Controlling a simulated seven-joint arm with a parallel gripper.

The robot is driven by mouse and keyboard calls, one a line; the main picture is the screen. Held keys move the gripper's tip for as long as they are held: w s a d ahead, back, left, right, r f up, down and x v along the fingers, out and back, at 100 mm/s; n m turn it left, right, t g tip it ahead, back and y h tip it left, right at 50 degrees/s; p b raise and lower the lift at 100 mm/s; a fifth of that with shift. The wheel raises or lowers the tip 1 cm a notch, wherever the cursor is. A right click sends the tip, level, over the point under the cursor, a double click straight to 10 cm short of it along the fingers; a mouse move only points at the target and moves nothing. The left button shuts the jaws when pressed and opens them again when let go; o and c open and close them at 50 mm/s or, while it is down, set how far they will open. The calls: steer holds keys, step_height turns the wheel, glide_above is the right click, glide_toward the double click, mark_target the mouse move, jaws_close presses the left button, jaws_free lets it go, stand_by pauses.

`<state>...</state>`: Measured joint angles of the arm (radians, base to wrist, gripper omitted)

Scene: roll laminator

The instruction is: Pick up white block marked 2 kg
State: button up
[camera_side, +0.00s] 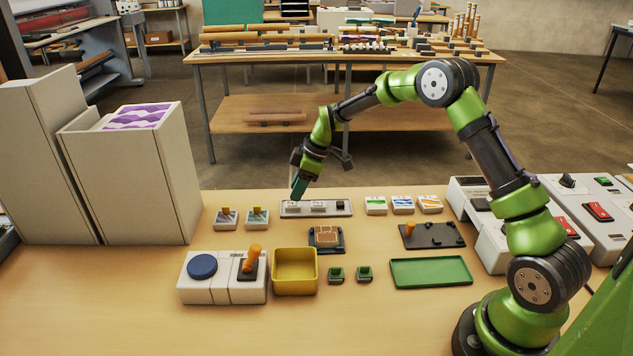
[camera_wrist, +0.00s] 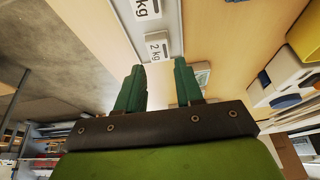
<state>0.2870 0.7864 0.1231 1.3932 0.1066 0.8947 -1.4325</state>
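The white block marked 2 kg (camera_wrist: 157,47) lies in a grey tray (camera_wrist: 171,20) in the wrist view, just beyond my fingertips and between their lines. Another white block (camera_wrist: 147,8) with a partly cut-off kg label lies farther along the tray. My gripper (camera_wrist: 158,68) has its two green fingers spread apart, with nothing between them. In the side view my gripper (camera_side: 298,188) points down over the left end of the tray (camera_side: 349,212). White blocks show in it there, but their labels are too small to read. Whether a finger touches a block cannot be told.
Small white blocks with coloured marks (camera_side: 402,204) stand right of the tray. Two switch-like blocks (camera_side: 256,218) stand left. A square fixture (camera_side: 326,238), yellow bin (camera_side: 295,285) and green tray (camera_side: 431,272) lie in front. Tall white cabinets (camera_side: 140,170) stand at far left.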

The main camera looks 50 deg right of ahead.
mark_target(290, 204)
steer(key=x, duration=0.4)
steer(key=shift+d+f, duration=0.1)
steer(key=shift+f, duration=0.05)
steer(key=shift+c, duration=0.4)
steer(key=shift+s, duration=0.1)
jaws_close()
